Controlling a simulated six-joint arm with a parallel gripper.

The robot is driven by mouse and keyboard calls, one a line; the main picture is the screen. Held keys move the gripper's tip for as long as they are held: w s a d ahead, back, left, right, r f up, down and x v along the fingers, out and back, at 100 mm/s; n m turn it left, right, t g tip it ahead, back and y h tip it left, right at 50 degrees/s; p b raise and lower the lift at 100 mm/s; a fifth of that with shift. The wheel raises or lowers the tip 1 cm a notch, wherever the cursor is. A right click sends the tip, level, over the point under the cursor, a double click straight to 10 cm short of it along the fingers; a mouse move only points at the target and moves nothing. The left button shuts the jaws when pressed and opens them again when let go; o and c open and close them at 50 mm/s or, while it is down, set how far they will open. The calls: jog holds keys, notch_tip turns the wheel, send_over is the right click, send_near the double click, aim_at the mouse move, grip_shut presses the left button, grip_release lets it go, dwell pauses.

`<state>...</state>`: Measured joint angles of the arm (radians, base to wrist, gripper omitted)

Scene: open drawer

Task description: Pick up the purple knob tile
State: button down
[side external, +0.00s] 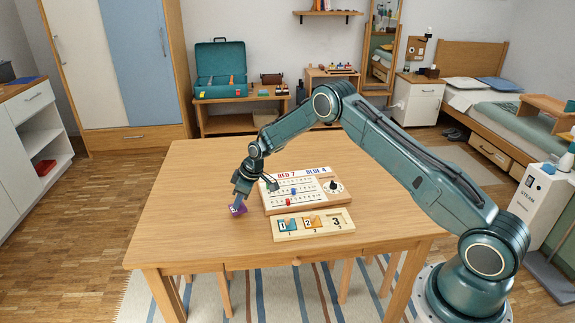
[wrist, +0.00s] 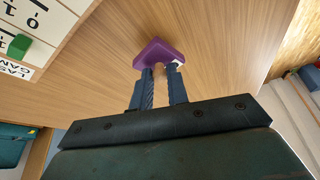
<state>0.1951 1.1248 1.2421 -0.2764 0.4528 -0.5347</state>
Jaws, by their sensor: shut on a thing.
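The purple knob tile (side external: 238,210) is near the left part of the wooden table, left of the scoreboard. In the wrist view the purple tile (wrist: 158,52) sits at the tips of my gripper (wrist: 160,70), whose two dark fingers are closed on it. In the side view my gripper (side external: 240,198) points down with the tile at its tips. I cannot tell whether the tile touches the table or is slightly above it. The knob itself is hidden between the fingers.
A scoreboard (side external: 272,201) with red and blue pegs and a dial lies to the right. The table's left side (side external: 185,195) is clear.

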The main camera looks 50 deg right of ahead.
notch_tip(320, 180, up, 18)
jog(key=shift+r, duration=0.15)
dwell(0.3)
dwell(0.5)
